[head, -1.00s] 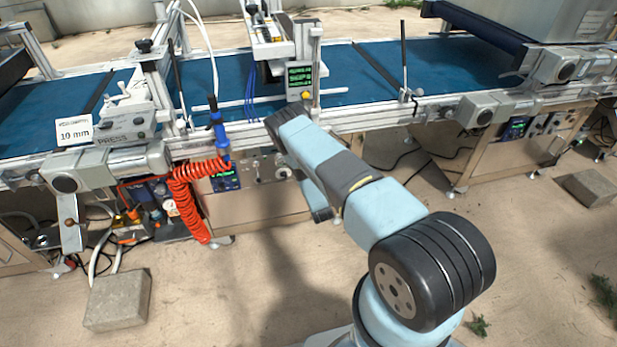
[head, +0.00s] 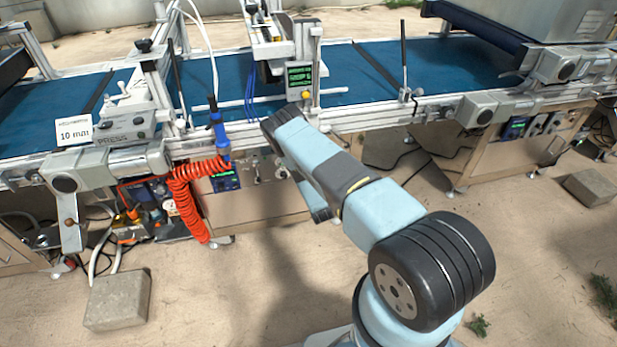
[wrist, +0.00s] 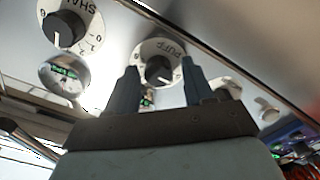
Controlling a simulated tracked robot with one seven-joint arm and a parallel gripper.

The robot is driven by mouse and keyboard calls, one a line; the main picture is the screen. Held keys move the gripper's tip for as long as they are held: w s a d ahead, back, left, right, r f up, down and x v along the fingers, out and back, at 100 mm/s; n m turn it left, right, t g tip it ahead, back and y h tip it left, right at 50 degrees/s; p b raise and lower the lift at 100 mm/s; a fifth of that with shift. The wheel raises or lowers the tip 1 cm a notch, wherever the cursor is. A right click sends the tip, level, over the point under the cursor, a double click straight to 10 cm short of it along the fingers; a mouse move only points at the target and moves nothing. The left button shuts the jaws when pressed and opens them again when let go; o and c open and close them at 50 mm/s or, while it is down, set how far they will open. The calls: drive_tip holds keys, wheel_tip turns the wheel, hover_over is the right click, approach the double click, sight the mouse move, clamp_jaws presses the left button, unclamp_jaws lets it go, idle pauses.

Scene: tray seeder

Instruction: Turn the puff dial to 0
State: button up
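The puff dial (wrist: 158,70) shows in the wrist view as a dark knob on a round white plate marked PUFF, seen upside down. A white mark shows on the knob, but I cannot read which number it points to. My gripper (wrist: 160,82) is open, with one dark finger on each side of the knob. The fingers look apart from the knob, and their depth relative to it is hard to tell.
A second dial marked SHAK (wrist: 64,28) and a round gauge (wrist: 66,76) sit left of the puff dial in the wrist view. In the head view an orange coiled hose (head: 185,200) hangs left of the panel. The blue belt (head: 360,70) runs above.

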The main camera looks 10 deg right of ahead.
drive_tip(key=shift+o, duration=0.4)
drive_tip(key=s, duration=1.3)
drive_tip(key=shift+s, duration=0.35)
